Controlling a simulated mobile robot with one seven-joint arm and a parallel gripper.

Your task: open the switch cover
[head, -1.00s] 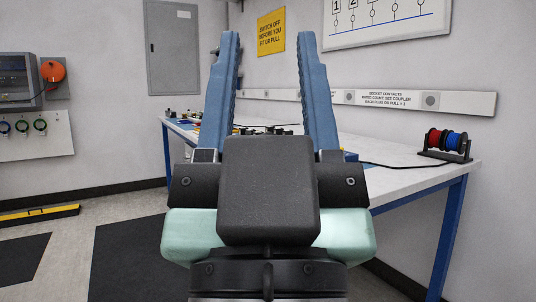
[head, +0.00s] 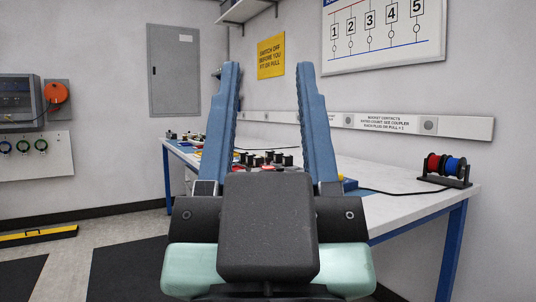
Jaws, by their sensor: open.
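My gripper (head: 267,68) is open and empty in the middle of the head view. Its two long blue fingers point away from me and upward in the picture, wide apart. I cannot make out a switch cover for certain. Red and black parts (head: 264,160) on the bench show between the fingers, partly hidden by my gripper's dark body. On the left wall, a grey box with a clear-looking front (head: 18,98) is cut by the picture edge. A round orange-red device (head: 56,93) is mounted beside it.
A white-topped bench (head: 400,186) with blue legs runs along the right wall. A rack with red and blue spools (head: 446,168) stands at its right end. A grey cabinet (head: 174,70) hangs on the back wall. A yellow bar (head: 38,236) lies on the floor at left.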

